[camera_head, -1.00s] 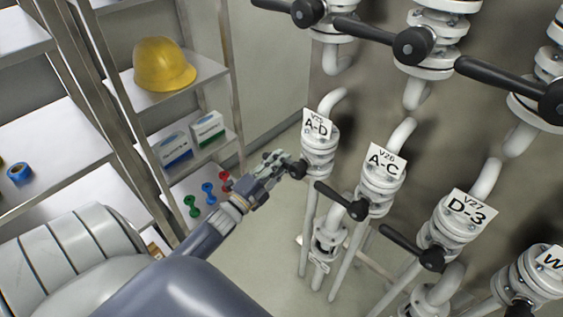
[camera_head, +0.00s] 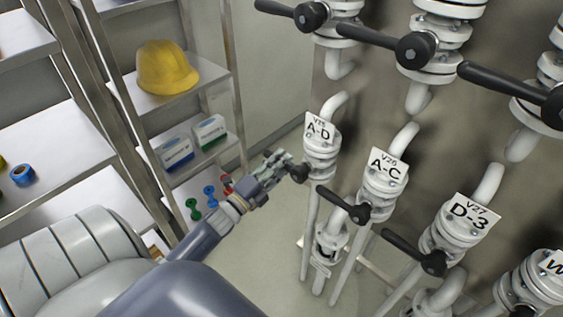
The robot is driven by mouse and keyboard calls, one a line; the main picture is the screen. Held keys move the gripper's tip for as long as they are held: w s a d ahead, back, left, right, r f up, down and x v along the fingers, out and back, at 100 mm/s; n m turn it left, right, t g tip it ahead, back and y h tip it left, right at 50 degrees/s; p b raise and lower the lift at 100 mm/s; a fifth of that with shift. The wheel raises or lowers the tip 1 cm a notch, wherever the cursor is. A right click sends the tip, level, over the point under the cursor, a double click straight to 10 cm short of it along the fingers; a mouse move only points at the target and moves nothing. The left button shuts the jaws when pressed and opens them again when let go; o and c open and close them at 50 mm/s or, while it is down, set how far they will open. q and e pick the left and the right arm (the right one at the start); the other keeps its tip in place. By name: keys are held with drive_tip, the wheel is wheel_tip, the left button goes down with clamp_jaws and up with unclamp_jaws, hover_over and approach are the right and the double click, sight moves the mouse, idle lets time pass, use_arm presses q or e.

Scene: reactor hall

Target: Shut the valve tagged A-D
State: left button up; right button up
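The valve tagged A-D (camera_head: 322,163) is a white flanged valve on a vertical pipe, with its white tag (camera_head: 320,131) on top. Its dark handle hub (camera_head: 299,174) faces left toward my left gripper. The rest of its handle is not clearly visible; the gripper may cover it. My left gripper (camera_head: 281,162) is at the hub's left, its fingertips very close to it. I cannot tell whether the fingers touch or enclose the handle. My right gripper is not in view.
Valves A-C (camera_head: 383,181) and D-3 (camera_head: 455,230) stand to the right with black levers pointing up-left. More black levers (camera_head: 416,49) cross above. At left, shelves hold a yellow helmet (camera_head: 166,68), boxes (camera_head: 209,132) and small coloured valve-shaped items (camera_head: 193,208).

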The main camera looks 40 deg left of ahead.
use_arm(q)
drive_tip(key=shift+o, duration=0.5)
drive_tip(key=shift+s+r, duration=0.1)
drive_tip(key=d+v, duration=0.1)
drive_tip(key=v, duration=1.1)
drive_tip(key=shift+a, duration=0.45)
